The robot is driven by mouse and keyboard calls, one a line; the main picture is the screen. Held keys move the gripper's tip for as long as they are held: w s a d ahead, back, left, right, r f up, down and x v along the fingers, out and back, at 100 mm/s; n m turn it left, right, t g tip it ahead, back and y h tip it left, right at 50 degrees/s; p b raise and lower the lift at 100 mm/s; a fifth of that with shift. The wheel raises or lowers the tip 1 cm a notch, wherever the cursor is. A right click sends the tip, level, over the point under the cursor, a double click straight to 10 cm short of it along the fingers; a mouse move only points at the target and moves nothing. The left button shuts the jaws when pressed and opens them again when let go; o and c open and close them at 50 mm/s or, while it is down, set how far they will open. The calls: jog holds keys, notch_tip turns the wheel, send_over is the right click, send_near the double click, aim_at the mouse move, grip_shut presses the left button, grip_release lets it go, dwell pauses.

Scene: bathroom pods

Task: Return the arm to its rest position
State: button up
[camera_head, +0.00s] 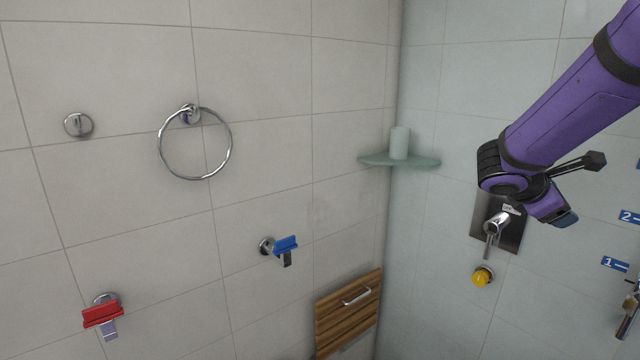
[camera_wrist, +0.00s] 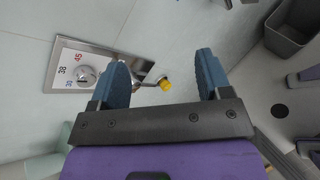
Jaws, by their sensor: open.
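My purple arm (camera_head: 575,95) comes in from the upper right in the head view. My gripper (camera_head: 565,218) is at its lower end, in front of the right wall by the shower mixer plate. In the wrist view my gripper (camera_wrist: 166,75) shows two blue fingers spread apart with nothing between them. A yellow knob (camera_wrist: 165,85) shows beyond the gap, on the wall. The mixer plate (camera_wrist: 80,68) with temperature numbers is to the left of the fingers.
On the left wall are a towel ring (camera_head: 195,143), a red-handled fitting (camera_head: 103,315), a blue-handled fitting (camera_head: 285,245) and a wooden folded panel (camera_head: 348,312). A corner shelf (camera_head: 415,162) holds a pale cup (camera_head: 399,142). Numbered blue tags (camera_head: 614,264) are at right. A grey bin (camera_wrist: 293,30) shows in the wrist view.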

jog(key=s+a+r+m+t+y, duration=0.1)
jog(key=s+a+m+y, duration=0.5)
jog(key=s, duration=0.5)
jog(key=s+a+r+m+t+y, duration=0.1)
jog(key=s+a+m+y, duration=0.5)
jog(key=s, duration=0.5)
jog(key=a+m, duration=0.2)
jog(key=shift+s+m, duration=0.15)
jog(key=shift+m, duration=0.25)
jog(key=shift+v, duration=1.15)
jog(key=shift+c, duration=0.4)
